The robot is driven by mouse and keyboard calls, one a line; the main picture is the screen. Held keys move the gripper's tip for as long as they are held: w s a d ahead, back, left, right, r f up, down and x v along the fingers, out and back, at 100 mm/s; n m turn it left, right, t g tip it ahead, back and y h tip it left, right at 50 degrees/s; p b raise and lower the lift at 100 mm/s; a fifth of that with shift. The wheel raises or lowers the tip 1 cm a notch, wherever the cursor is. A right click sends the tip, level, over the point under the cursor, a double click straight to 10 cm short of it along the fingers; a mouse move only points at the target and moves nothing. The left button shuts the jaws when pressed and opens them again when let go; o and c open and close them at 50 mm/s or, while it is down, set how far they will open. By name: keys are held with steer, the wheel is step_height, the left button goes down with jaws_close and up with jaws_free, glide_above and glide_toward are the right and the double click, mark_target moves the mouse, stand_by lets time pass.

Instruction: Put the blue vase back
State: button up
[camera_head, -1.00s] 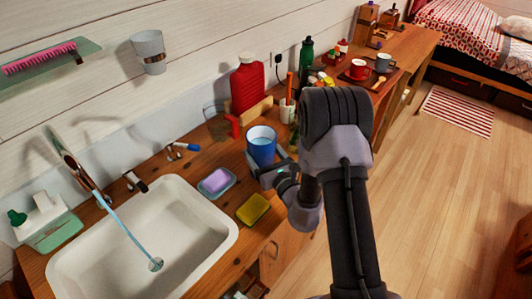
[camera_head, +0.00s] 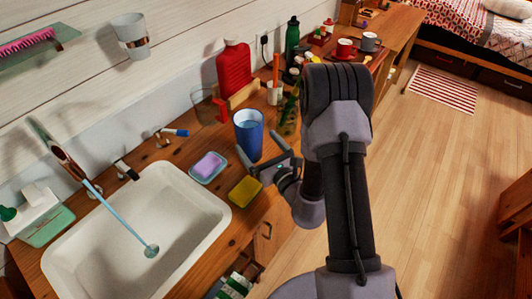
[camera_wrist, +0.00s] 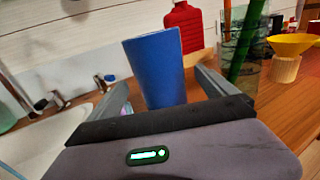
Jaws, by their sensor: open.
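The blue vase (camera_head: 249,135), a tall open-topped cup shape, stands upright on the wooden counter behind the soap dish. It also shows in the wrist view (camera_wrist: 155,65), just ahead of and between my fingers. My gripper (camera_head: 270,162) is open and empty, low over the counter at the vase's near right side. Its fingers (camera_wrist: 166,88) point toward the vase, with no grip on it. The vase's foot is hidden by my gripper in the wrist view.
A clear glass with green stems (camera_head: 289,115) stands close right of the vase. A purple soap on a dish (camera_head: 208,168) and a yellow sponge (camera_head: 245,190) lie nearby. The white sink (camera_head: 135,225) is left. A red bottle (camera_head: 234,70) stands behind.

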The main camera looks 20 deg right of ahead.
steer(key=v, duration=0.5)
steer(key=shift+s+d+f+b, duration=0.15)
steer(key=shift+s+b, duration=0.1)
steer(key=shift+b, duration=0.15)
steer(key=s+a+r+n+g+y, duration=0.2)
steer(key=a+r+n+y, duration=0.4)
steer(key=a+r+y, duration=0.3)
steer(key=s+a+r+n+g+y, duration=0.1)
steer(key=s+a+r+n+g, duration=0.3)
steer(key=s+a+n+g, duration=0.3)
steer(key=s+a+r+n+g+y, duration=0.25)
steer(key=s+a+n+g, duration=0.25)
steer(key=s+n+g, duration=0.25)
steer(key=s+d+f+n+h, duration=0.2)
steer(key=s+d+n+h, duration=0.35)
steer(key=s+h, duration=0.35)
steer(key=w+d+r+n+t+h, duration=0.3)
steer(key=d+r+t+h, duration=0.1)
steer(key=d, duration=0.5)
steer(key=shift+t+h, duration=0.35)
steer(key=shift+h, duration=0.4)
